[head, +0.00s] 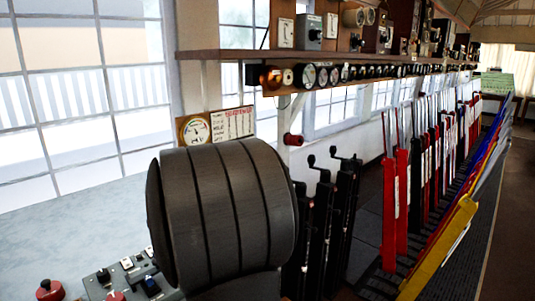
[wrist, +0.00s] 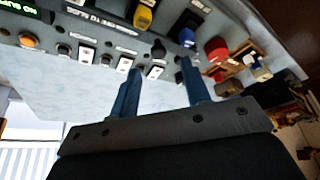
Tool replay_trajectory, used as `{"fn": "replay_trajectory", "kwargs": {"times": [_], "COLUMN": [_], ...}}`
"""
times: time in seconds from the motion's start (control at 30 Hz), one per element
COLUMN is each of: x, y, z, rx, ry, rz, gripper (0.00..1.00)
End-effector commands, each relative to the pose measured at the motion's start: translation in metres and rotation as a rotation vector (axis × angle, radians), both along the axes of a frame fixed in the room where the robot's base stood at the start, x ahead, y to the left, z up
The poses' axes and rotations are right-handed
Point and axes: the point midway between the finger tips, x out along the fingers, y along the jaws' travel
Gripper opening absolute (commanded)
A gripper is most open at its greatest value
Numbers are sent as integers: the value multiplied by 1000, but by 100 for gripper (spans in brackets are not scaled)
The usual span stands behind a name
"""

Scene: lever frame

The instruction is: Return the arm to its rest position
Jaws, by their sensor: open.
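My gripper (wrist: 160,66) shows in the wrist view as two blue fingers on a dark bar. The fingers are apart with nothing between them. They point toward a grey control panel (wrist: 60,22), seen upside down; whether they touch it I cannot tell. In the head view a large dark ribbed cylinder, probably part of my arm, fills the lower middle. My gripper is not visible there.
The panel carries an orange button (wrist: 28,40), a yellow control (wrist: 145,14), a blue knob (wrist: 187,37) and a red button (wrist: 216,48). The head view shows an instrument shelf (head: 330,54) and, to the right, a row of levers (head: 403,200). Windows (head: 75,100) stand left.

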Motion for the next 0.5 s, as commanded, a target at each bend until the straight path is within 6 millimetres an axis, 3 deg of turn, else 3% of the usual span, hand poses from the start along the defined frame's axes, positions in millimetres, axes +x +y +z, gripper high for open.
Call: {"fn": "replay_trajectory", "kwargs": {"times": [0.5], "x": [1], "y": [-41], "z": [97], "rx": [-1], "ry": [-2], "rz": [-2], "gripper": [43]}}
